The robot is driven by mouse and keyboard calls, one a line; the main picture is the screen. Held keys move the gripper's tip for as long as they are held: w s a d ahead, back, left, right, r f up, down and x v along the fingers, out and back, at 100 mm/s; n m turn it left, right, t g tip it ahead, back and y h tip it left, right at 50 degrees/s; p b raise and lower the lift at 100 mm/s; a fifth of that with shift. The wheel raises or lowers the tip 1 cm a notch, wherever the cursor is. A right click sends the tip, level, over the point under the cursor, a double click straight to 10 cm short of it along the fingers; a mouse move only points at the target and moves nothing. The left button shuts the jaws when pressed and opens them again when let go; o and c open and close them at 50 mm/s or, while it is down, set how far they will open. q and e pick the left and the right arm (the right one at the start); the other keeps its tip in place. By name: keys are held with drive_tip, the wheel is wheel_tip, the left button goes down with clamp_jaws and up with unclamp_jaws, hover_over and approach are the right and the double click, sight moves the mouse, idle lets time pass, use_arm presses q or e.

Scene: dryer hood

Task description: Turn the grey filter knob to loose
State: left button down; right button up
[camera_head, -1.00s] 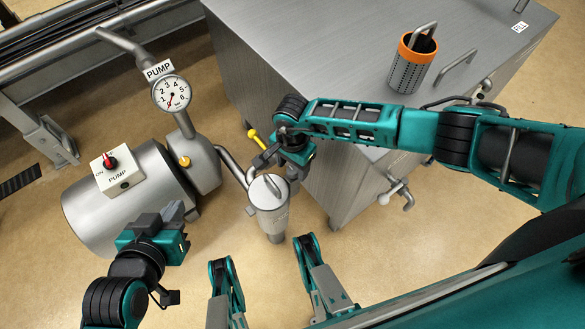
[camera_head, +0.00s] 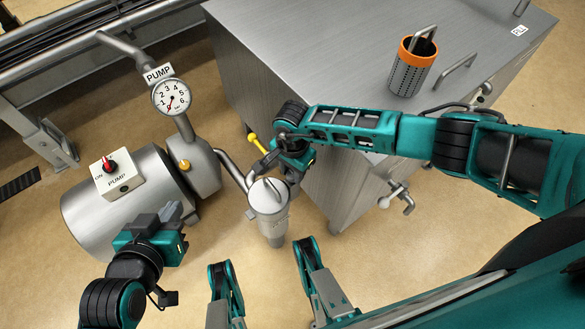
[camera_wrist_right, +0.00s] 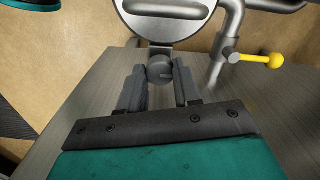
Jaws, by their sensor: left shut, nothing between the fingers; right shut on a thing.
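The filter is a grey metal canister with a round lid (camera_head: 268,196), standing between the pump and the steel cabinet. Its small round grey knob (camera_wrist_right: 160,66) shows in the right wrist view, below the lid's rim. My right gripper (camera_wrist_right: 160,80) is shut on this knob, one finger on each side. In the head view my right gripper (camera_head: 279,170) is at the far side of the canister, and the knob is hidden there. My left gripper (camera_head: 171,213) is shut and empty, in front of the pump.
The pump (camera_head: 85,218) with its red switch (camera_head: 110,165) and gauge (camera_head: 171,96) stands at left. A yellow-ended valve lever (camera_wrist_right: 272,61) is close to my right gripper. An orange-rimmed basket (camera_head: 411,68) stands on the cabinet top (camera_head: 310,45).

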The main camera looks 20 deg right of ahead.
drive_tip(key=shift+n, duration=0.3)
drive_tip(key=n, duration=0.3)
drive_tip(key=shift+n, duration=0.4)
drive_tip(key=n, duration=1.1)
drive_tip(key=shift+n, duration=0.4)
drive_tip(key=n, duration=0.3)
drive_tip(key=shift+n, duration=1)
